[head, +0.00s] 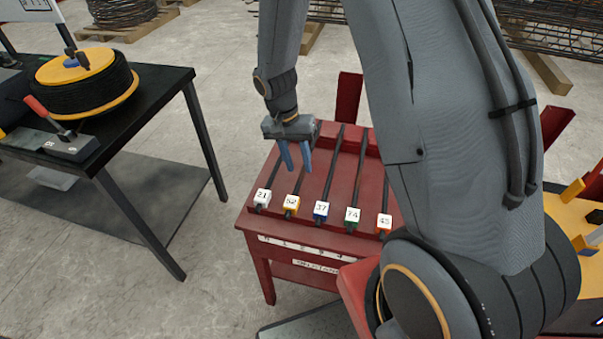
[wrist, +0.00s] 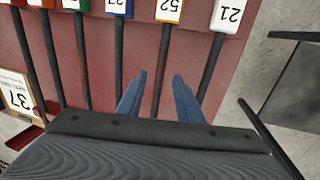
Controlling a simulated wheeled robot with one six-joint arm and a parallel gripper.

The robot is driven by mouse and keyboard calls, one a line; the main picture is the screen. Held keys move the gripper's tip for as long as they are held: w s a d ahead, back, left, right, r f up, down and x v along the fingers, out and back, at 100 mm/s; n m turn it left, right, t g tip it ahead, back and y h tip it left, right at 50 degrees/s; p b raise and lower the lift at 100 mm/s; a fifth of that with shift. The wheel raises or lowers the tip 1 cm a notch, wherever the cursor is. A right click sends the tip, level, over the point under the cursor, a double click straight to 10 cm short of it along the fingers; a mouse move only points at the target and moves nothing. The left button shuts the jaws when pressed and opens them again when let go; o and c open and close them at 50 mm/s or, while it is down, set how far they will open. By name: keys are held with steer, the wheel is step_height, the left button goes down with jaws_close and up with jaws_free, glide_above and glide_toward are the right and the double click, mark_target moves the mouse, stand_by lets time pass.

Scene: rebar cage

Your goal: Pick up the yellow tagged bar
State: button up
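The yellow tagged bar, a thin dark rod with a yellow end block and a white label 52 (head: 291,203), lies in the red rack (head: 268,172), second from the left. In the wrist view its tag (wrist: 169,11) is at the top, upside down. My gripper (head: 298,165) has blue fingers, spread apart and empty, pointing down over the rack's left part. In the wrist view my gripper (wrist: 160,76) has one fingertip on each side of this bar's line. The fingers look above the bar; the exact height is hard to tell.
Neighbouring bars have white 21 (head: 262,197), blue 37 (head: 321,209), green 74 (head: 351,217) and orange 45 (head: 384,223) tags. A black table (head: 165,80) with a wire spool (head: 85,82) stands left.

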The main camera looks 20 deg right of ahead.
steer(key=shift+s+d+f+p, duration=0.1)
steer(key=shift+f+p, duration=0.05)
steer(key=shift+f, duration=0.55)
steer(key=shift+s+d+f+p, duration=0.1)
steer(key=shift+f+p, duration=0.05)
steer(key=shift+f, duration=0.55)
jaws_close()
steer(key=shift+w+r, duration=0.1)
steer(key=shift+w, duration=0.05)
